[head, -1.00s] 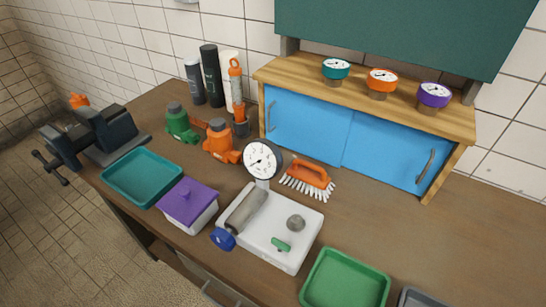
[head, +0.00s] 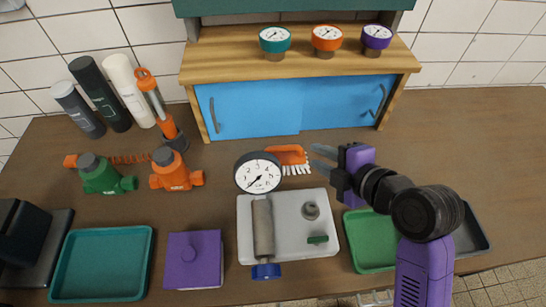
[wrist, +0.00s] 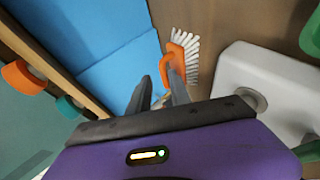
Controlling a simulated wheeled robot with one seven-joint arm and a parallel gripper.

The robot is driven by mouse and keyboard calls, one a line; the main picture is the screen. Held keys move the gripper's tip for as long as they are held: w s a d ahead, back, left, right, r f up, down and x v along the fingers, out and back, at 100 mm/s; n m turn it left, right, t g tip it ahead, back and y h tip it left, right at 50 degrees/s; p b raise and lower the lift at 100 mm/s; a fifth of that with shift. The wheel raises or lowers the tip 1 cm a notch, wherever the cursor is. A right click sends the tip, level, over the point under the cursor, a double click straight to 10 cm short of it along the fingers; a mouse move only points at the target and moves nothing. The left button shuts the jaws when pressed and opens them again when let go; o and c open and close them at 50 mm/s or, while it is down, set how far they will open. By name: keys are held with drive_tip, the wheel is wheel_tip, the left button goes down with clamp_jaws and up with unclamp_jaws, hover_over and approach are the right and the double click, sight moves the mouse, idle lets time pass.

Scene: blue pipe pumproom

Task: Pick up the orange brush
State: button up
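The orange brush (head: 289,157) has white bristles and lies on the brown workbench, just in front of the blue cabinet. The round white gauge hides part of its left side in the head view. In the wrist view the brush (wrist: 181,56) lies just beyond the fingertips, its orange handle toward the cabinet and its bristles facing away. My gripper (head: 322,157) is to the right of the brush in the head view, its fingers pointing left toward it. The two dark fingers (wrist: 160,90) stand apart with nothing visible between them. I cannot tell any contact with the brush.
A white gauge (head: 258,173) stands close to the brush, behind a white tray (head: 328,240) with a roller-like part. The blue cabinet (head: 300,107) with a wooden top rises behind. A green tray (head: 370,258) lies under my arm. Bare bench lies right of the cabinet.

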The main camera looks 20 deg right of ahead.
sight(296, 149)
drive_tip(key=x, duration=0.2)
drive_tip(key=p+x, duration=0.1)
drive_tip(key=x, duration=0.2)
drive_tip(key=p+x, duration=0.1)
drive_tip(key=x, duration=0.1)
drive_tip(key=shift+w+a+f, duration=0.2)
drive_tip(key=shift+a, duration=0.2)
clamp_jaws()
idle(1.1)
